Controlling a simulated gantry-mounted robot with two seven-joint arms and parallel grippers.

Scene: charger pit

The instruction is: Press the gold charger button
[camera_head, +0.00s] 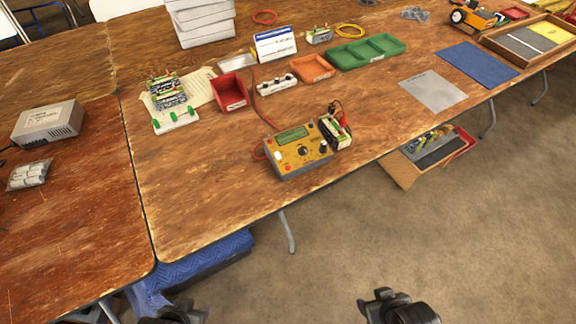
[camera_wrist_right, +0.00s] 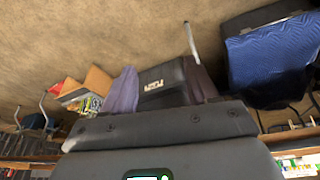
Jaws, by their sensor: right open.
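The gold charger (camera_head: 298,152) sits near the front edge of the wooden table, with a green display, a dark knob and small buttons on its sloped face. A pale button (camera_head: 278,155) shows at its left; smaller ones are too small to tell apart. A battery pack (camera_head: 335,131) with red and black leads stands against its right side. My right gripper (camera_head: 378,300) is open and empty, low in front of the table and well apart from the charger. My left gripper (camera_head: 180,312) is cut off by the bottom edge. The right wrist view does not show the charger.
Behind the charger stand a white terminal block (camera_head: 277,87), a red bin (camera_head: 230,92) and an orange tray (camera_head: 313,68). A grey mat (camera_head: 432,91) lies to the right. A cardboard box (camera_head: 402,169) sits under the table. Table space left of the charger is clear.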

